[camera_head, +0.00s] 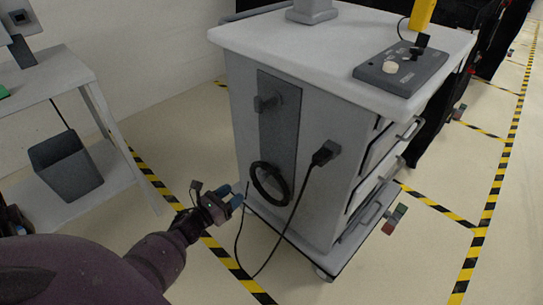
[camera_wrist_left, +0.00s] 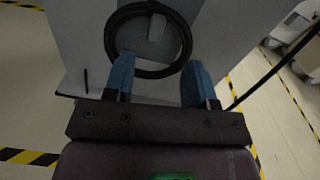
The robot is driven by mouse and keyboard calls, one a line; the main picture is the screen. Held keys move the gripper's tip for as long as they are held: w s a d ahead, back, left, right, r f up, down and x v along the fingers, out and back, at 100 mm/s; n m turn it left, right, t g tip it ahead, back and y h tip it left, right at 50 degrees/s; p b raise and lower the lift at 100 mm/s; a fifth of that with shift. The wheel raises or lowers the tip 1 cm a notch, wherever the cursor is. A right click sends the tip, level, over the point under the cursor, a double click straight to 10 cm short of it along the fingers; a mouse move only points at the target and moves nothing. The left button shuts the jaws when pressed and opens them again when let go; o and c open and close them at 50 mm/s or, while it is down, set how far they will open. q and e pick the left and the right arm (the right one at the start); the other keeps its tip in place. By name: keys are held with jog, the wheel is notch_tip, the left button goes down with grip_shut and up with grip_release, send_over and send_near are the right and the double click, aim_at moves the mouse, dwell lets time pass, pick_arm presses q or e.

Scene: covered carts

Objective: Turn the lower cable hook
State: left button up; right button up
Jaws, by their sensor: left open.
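The grey cart (camera_head: 290,150) has a dark panel (camera_head: 280,135) on its side, with an upper hook (camera_head: 267,103) and a coiled black cable (camera_head: 254,178) below it. The lower hook is hard to make out in the head view. In the left wrist view a grey block that looks like the lower hook (camera_wrist_left: 157,28) shows inside the cable ring (camera_wrist_left: 112,40). My left gripper (camera_head: 231,196) is open and empty, just left of the coil, its blue fingertips pointing at it. In the wrist view the fingers (camera_wrist_left: 158,75) lie below the ring's middle. My right gripper is not in view.
A black plug (camera_head: 325,153) sits on the cart side, its cord hanging to the floor right of the coil. A control box (camera_head: 390,70) lies on the cart top. A shelf with a dark bin (camera_head: 66,165) stands left. Floor between is clear.

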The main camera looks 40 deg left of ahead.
aim_at(259, 175)
pick_arm(q)
jog(key=shift+m, duration=0.7)
jog(key=w, duration=0.4)
jog(key=w+b, duration=0.1)
jog(key=w, duration=0.7)
jog(key=shift+d+f, duration=0.35)
jog(key=c, duration=0.9)
